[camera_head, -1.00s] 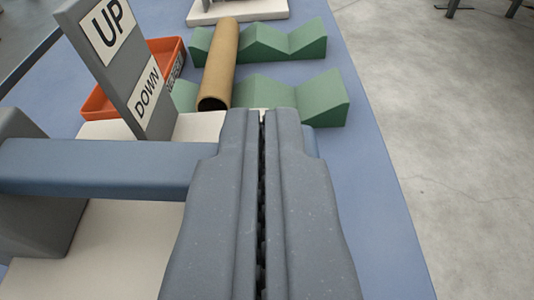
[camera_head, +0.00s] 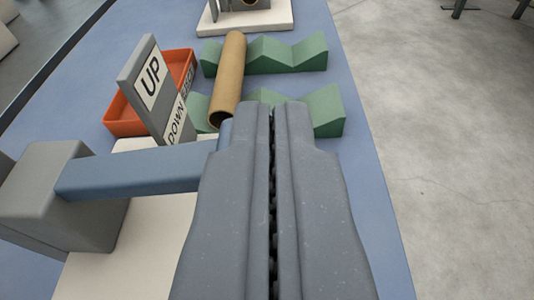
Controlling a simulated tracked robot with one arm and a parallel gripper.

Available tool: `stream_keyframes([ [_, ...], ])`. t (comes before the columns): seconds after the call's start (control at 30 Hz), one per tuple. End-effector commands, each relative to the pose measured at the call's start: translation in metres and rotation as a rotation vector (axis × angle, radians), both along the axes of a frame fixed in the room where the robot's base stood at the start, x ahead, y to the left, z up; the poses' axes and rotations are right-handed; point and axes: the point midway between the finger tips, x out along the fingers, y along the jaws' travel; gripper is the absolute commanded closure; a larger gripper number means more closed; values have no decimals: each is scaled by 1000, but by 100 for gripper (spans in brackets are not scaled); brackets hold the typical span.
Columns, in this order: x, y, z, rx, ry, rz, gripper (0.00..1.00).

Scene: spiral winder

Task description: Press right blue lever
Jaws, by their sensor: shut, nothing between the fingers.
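A blue lever (camera_head: 135,172) sticks out to the right from a grey block (camera_head: 60,190) on a white base plate (camera_head: 130,255). A grey upright sign panel (camera_head: 155,90) with "UP" and "DOWN" labels stands behind the lever. My gripper (camera_head: 272,108) is shut and empty, pointing forward. It covers the lever's right end, so I cannot tell whether they touch.
A brown tube (camera_head: 228,80) lies across green zigzag supports (camera_head: 290,55) ahead. An orange tray (camera_head: 125,115) is behind the sign panel. A white base with a grey fixture (camera_head: 245,20) stands at the back. The blue table's right strip (camera_head: 365,200) is clear.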

Motion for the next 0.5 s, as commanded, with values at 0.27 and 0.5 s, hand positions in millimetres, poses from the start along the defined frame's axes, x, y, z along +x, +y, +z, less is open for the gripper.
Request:
stream_keyframes([
  [0.27, -20, 3, 4, -2, -1, -2, 100],
  [0.5, -40, 5, 8, -1, -1, -1, 100],
])
